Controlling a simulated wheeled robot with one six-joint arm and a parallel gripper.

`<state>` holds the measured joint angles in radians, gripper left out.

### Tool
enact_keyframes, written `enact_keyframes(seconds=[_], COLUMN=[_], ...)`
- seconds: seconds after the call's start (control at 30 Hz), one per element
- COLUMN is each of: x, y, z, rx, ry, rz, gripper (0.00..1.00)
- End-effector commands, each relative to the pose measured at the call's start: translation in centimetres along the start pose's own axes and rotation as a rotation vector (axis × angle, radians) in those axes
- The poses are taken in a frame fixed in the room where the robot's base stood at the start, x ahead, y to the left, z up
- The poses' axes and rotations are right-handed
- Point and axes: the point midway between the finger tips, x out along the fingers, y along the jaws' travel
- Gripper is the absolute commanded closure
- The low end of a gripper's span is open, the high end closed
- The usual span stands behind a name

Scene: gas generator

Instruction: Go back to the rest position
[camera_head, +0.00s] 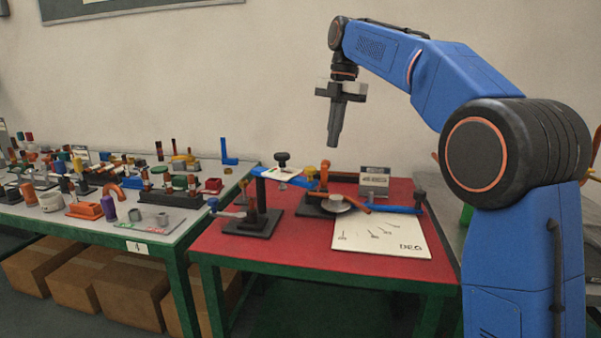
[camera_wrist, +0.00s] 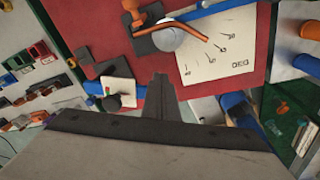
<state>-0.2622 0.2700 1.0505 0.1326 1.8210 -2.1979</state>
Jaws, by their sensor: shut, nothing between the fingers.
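My gripper (camera_head: 334,142) hangs from my blue arm, pointing down, in the air above the red table (camera_head: 290,240). Its fingers are together and hold nothing. In the wrist view the shut fingers (camera_wrist: 159,85) show at the middle, over the table's edge area. On the red table stands a gas generator set-up with black bases, an orange piece, a round metal dish (camera_head: 336,204) and blue parts. The dish also shows in the wrist view (camera_wrist: 168,38). My gripper is apart from all of these.
A white board marked DEG (camera_head: 385,237) lies on the red table, with a small sign (camera_head: 374,181) behind it. At left, a grey table (camera_head: 165,222) carries many coloured parts. Cardboard boxes (camera_head: 95,285) sit beneath. Open air surrounds my gripper.

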Motion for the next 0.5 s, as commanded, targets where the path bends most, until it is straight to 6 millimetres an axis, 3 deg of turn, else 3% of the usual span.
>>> enact_keyframes(seconds=[0.27,0.5], x=[-0.1,0.7], y=[-3.6,-9.2], z=[-0.8,-2.3], rx=[0.198,0.511], ry=[-0.027,-0.061], rz=[0.026,0.074], gripper=[1.00,1.00])
